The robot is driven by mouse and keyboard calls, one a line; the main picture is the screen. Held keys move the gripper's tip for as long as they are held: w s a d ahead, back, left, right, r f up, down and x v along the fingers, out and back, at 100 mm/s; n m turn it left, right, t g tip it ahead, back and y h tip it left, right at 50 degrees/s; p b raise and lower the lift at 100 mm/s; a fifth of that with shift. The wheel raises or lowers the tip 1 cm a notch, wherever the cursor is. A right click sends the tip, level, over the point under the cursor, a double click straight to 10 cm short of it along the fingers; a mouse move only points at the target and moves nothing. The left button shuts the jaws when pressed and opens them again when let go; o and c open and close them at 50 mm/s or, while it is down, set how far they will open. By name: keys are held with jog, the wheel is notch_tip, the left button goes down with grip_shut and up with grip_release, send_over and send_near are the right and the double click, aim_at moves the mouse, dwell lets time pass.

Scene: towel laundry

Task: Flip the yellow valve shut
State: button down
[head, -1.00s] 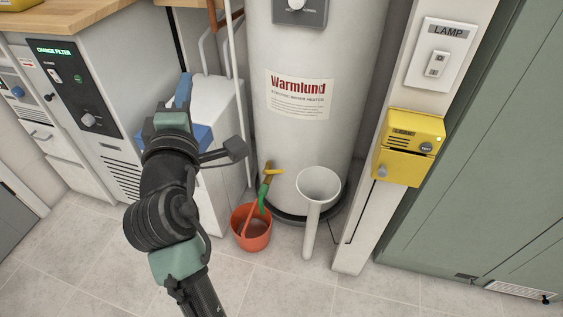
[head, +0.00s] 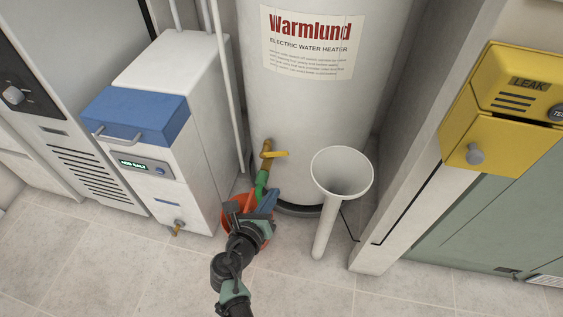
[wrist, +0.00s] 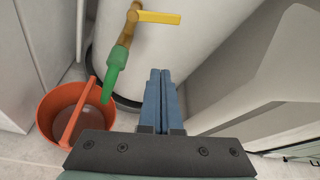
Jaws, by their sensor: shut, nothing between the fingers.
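The yellow valve handle (head: 275,154) sits on a brass tap (head: 266,150) low on the front of the white water heater (head: 310,110). The handle points out to the right, across the tap. A green hose end (head: 262,181) hangs from the tap over the orange bucket (head: 230,208). In the wrist view the yellow handle (wrist: 158,17) is at the top, above and slightly left of my gripper (wrist: 160,72). My gripper (head: 268,199) is shut and empty, its blue fingers together. It is below the handle and apart from it, and hides part of the bucket in the head view.
A white funnel on a pipe (head: 342,175) stands just right of the tap. A white unit with a blue lid (head: 140,115) stands to the left. A yellow leak alarm box (head: 500,110) is on the right post.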

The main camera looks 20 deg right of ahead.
aim_at(274, 154)
jog(key=b+x, duration=0.8)
jog(key=x, duration=0.2)
jog(key=r, duration=0.1)
jog(key=a+r, duration=0.1)
jog(key=r, duration=0.2)
jog(key=shift+w+a, duration=0.15)
jog(key=shift+w, duration=0.25)
